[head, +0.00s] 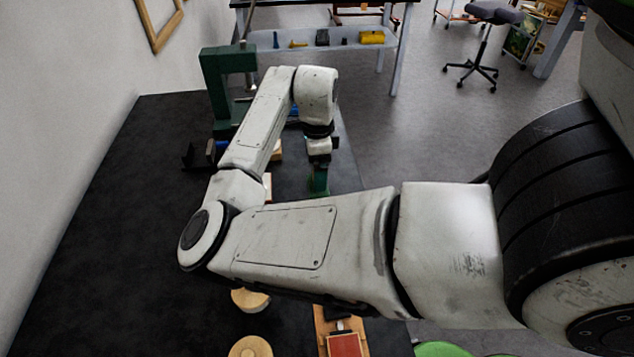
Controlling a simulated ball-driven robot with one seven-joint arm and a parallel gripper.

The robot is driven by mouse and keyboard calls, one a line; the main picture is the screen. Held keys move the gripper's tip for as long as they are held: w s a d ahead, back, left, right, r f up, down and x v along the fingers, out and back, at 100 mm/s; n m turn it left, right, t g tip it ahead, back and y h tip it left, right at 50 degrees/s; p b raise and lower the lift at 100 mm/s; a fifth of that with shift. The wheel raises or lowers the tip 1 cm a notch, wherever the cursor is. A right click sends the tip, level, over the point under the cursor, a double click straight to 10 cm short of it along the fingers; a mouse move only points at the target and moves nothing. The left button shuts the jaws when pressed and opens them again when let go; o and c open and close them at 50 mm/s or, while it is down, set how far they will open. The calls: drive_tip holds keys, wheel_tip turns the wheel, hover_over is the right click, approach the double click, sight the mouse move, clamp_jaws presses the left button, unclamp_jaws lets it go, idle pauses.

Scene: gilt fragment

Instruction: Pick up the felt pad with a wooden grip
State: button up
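I cannot clearly pick out the felt pad with a wooden grip. Pale wooden pieces (276,152) show beside my forearm, partly hidden by it, and I cannot tell whether one is the grip. My arm reaches over the dark worktop (110,230) and bends back down. My gripper (319,165) points down at the right part of the worktop, just above or at a small dark green object (319,182). The fingers are too small and covered to tell open from shut, or whether they touch the green object.
A large green press-like frame (218,85) stands at the back, with a small black object (197,156) nearby. Round wooden pieces (250,346) and a wooden board with a red block (345,345) lie in front. The left of the worktop is clear beside the wall.

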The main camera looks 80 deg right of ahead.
drive_tip(key=shift+f, duration=1.9)
drive_tip(key=shift+c, duration=0.4)
drive_tip(key=c, duration=0.8)
drive_tip(key=shift+r, duration=0.1)
drive_tip(key=shift+r, duration=0.55)
drive_tip(key=s+a+r, duration=0.7)
drive_tip(key=s+r, duration=0.4)
drive_tip(key=s, duration=0.1)
drive_tip(key=shift+a+r+b, duration=0.3)
drive_tip(key=shift+r+b, duration=0.05)
drive_tip(key=shift+r, duration=0.05)
